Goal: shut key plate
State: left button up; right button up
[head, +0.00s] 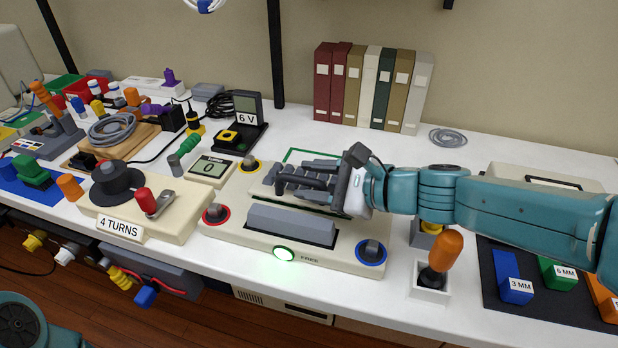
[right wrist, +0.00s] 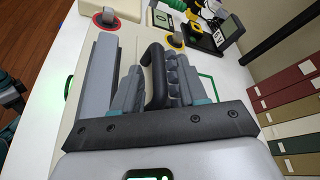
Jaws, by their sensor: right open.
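The cream key machine (head: 225,225) stands mid-table, with a long grey block (head: 290,225) along its front. Behind the block is the cream key plate (head: 262,190), with a dark gap under its front edge. How far it is raised I cannot tell. My right gripper (head: 292,182) comes in from the right over the plate and hides much of it. In the right wrist view, its two grey fingers (right wrist: 153,78) are open, one on each side of a black bar handle (right wrist: 152,55). I cannot tell whether they touch it. My left gripper is out of view.
Red (head: 216,213), yellow (head: 250,166) and blue-ringed (head: 371,251) knobs sit at the machine's corners. A green lamp (head: 283,253) glows beside the word FREE. A crank box marked 4 TURNS (head: 120,228) stands left. An orange-handled lever (head: 446,250) stands right, close under my arm.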

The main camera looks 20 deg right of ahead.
jog(key=p+v, duration=0.1)
jog(key=v, duration=0.5)
jog(key=shift+s+d, duration=0.15)
jog(key=shift+s, duration=0.05)
